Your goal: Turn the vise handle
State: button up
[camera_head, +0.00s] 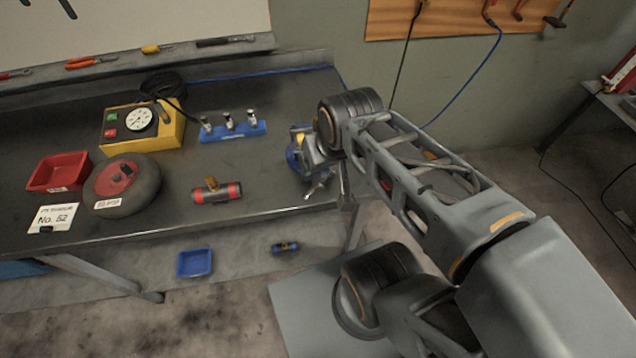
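A blue object that looks like the vise (292,158) sits at the right end of the dark workbench, partly hidden behind my wrist. A thin metallic piece (317,188) shows just below it near the bench's front edge; I cannot tell whether it is the vise handle or a finger of my gripper. My arm reaches in from the right, and my gripper (321,174) is at the vise, overlapping it in this view. Whether it touches the handle, and whether its fingers are open or shut, is too small and covered to tell.
On the bench (262,190) are a yellow gauge box (171,133), a blue rack (233,133), a red tray (57,174), a dark round roller (126,186) and a red-ended cylinder (216,192). A blue tray (194,263) and a small blue cylinder (285,248) lie lower down.

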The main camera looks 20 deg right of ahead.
aim_at(318, 182)
jog(key=k, duration=0.85)
jog(key=u, duration=1.4)
jog(key=i, duration=0.45)
jog(key=u, duration=0.05)
